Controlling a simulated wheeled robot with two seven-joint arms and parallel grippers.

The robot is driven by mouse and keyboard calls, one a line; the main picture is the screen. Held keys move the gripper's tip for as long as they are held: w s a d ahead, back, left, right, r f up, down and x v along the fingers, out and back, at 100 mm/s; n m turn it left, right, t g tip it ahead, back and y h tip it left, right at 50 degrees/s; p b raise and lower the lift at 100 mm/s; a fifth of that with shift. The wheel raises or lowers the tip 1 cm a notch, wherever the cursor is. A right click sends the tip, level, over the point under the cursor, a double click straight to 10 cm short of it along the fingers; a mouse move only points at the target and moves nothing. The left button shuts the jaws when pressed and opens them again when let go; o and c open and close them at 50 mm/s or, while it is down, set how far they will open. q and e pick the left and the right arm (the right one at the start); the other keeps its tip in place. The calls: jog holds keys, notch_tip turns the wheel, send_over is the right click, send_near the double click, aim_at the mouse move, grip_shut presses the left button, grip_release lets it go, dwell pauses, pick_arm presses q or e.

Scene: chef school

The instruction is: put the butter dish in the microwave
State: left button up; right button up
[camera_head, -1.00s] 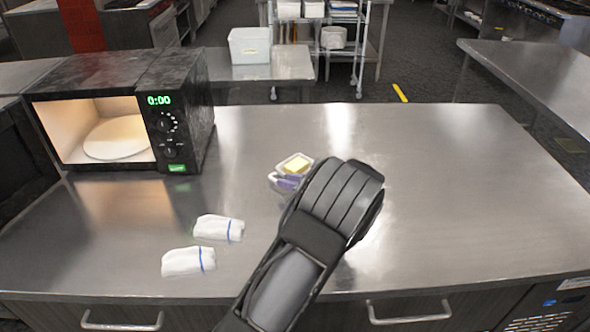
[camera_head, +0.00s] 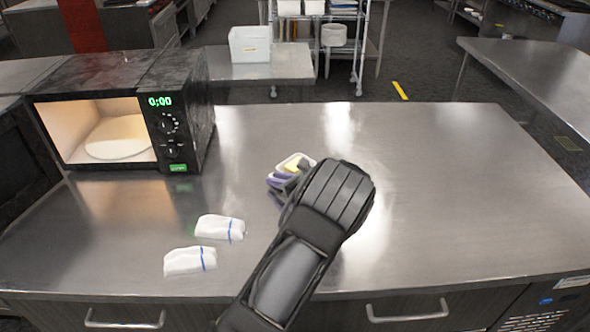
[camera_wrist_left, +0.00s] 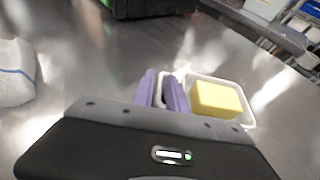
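The butter dish (camera_head: 297,160) is a small white tray with a yellow block of butter, on the steel counter right of the microwave. It also shows in the left wrist view (camera_wrist_left: 249,119), with its butter. My left gripper (camera_head: 283,182) is at the dish's near side. Its two purple fingers (camera_wrist_left: 162,92) are slightly apart, with a narrow white piece between them. I cannot tell whether they press on it. My gripper body hides part of the dish. The microwave (camera_head: 120,105) stands at the back left, its lit interior and round plate (camera_head: 118,137) visible. My right gripper is not in view.
Two folded white cloths with blue stripes, one (camera_head: 220,228) behind the other (camera_head: 190,261), lie left of my left arm. A dark panel (camera_head: 20,150) stands at the left edge by the microwave. The counter's right side (camera_head: 470,190) is clear.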

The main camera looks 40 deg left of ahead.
pick_arm(q)
jog(key=shift+c, duration=0.4)
grip_shut()
dwell(1.0)
